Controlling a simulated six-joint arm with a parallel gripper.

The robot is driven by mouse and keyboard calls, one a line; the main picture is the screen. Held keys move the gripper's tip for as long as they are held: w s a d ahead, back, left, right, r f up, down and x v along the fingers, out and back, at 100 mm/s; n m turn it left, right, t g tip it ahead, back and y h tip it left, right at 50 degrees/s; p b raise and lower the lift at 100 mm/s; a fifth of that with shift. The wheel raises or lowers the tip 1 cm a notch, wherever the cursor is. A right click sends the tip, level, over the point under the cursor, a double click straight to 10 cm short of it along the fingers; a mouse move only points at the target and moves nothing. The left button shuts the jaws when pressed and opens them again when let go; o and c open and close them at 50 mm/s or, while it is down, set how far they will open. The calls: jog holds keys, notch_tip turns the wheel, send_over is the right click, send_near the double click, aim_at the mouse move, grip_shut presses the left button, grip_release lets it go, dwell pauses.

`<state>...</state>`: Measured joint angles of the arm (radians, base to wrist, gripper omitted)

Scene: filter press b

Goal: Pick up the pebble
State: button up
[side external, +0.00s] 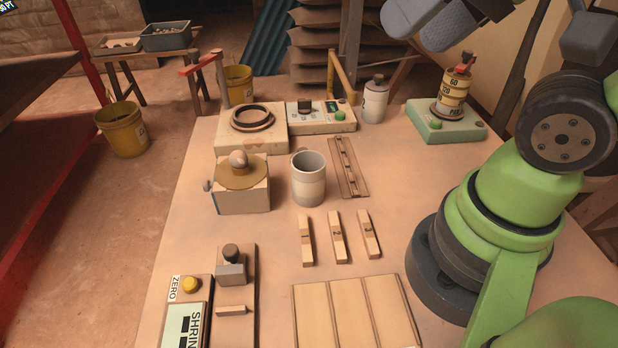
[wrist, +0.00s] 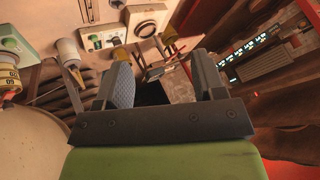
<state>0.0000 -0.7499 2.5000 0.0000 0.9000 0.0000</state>
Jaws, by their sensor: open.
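The pebble (side external: 239,159) looks like a small rounded brownish-grey stone. It rests on a round tan disc (side external: 228,181) on top of a pale box (side external: 243,199), left of the middle of the table in the side external view. I cannot make out the pebble in the wrist view. My gripper (wrist: 164,78) is open, with its two grey fingers wide apart and nothing seen between them. In the side external view its grey padded fingers show at the top right edge, high above the table and well away from the pebble.
A grey mug (side external: 309,180) stands just right of the box. Behind are a ring-topped unit (side external: 251,132), a control box (side external: 322,117) and a lidded jar (side external: 375,101). Numbered wooden blocks (side external: 338,238) lie in front. A green-based stacked device (side external: 447,121) stands back right.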

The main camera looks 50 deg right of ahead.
dwell(0.4)
jog(key=n+g+h, duration=0.3)
jog(key=n, duration=3.3)
send_over(239, 154)
jog(key=s, duration=0.4)
notch_tip(239, 154, down, 13)
jog(key=shift+n, duration=0.6)
jog(key=x, duration=0.5)
jog(key=shift+w+a+f, duration=0.2)
jog(key=shift+f, duration=0.15)
jog(key=x, duration=0.5)
jog(key=shift+a+f, duration=0.25)
jog(key=shift+f, duration=0.05)
